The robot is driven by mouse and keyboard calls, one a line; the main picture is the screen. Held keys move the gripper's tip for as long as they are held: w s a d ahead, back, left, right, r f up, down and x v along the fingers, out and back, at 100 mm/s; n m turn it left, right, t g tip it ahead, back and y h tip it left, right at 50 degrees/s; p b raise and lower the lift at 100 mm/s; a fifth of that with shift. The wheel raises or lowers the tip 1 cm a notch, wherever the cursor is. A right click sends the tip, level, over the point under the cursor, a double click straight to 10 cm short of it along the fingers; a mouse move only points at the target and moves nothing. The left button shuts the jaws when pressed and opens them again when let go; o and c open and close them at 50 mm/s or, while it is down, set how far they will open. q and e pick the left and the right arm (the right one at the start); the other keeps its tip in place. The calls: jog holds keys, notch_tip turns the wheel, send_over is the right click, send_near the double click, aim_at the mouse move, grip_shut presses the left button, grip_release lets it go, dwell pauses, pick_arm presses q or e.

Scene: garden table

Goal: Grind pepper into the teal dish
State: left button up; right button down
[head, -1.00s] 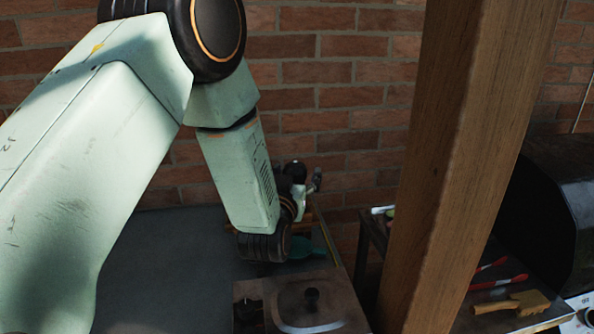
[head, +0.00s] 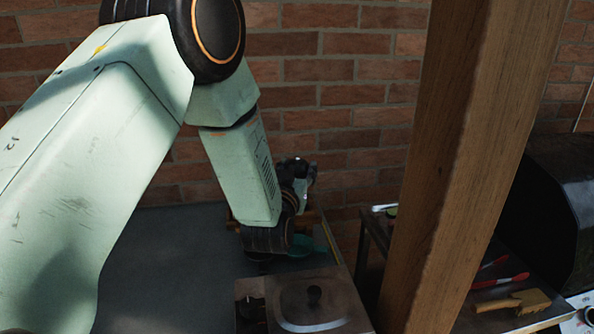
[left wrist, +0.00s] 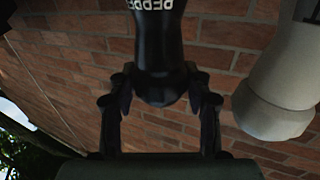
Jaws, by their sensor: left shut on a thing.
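My left arm comes in from the left in the head view. Its gripper (head: 300,174) is small and dark there, near the brick wall and above and behind the teal dish (head: 304,244). The dish is partly hidden by my wrist. In the left wrist view, my left gripper (left wrist: 161,98) is shut on a black pepper mill (left wrist: 160,50) with white lettering, its rounded end between the two fingers. The mill is hard to make out in the head view. Whether any pepper lies in the dish cannot be seen. My right gripper is not in view.
A pale, rounded object (left wrist: 278,90) stands at the right in the left wrist view; I cannot tell what it is. A lidded box (head: 312,303) is in front of the dish. A thick wooden post (head: 470,150) rises at right, beside a grill (head: 552,205). The grey tabletop (head: 175,260) is clear at left.

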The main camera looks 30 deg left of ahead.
pick_arm(q)
jog(key=shift+f, duration=0.1)
jog(key=shift+c, duration=0.6)
jog(key=shift+h, duration=0.3)
jog(key=shift+s+m, duration=0.1)
jog(key=shift+m, duration=0.2)
jog(key=shift+h, duration=0.4)
jog(key=shift+f+m+h+p, duration=0.1)
jog(key=shift+m+h+p, duration=0.2)
jog(key=shift+m+h, duration=0.95)
jog(key=shift+d+h, duration=0.1)
jog(key=shift+h, duration=0.25)
jog(key=o, duration=1.2)
jog(key=shift+t, duration=0.3)
jog(key=shift+c, duration=0.2)
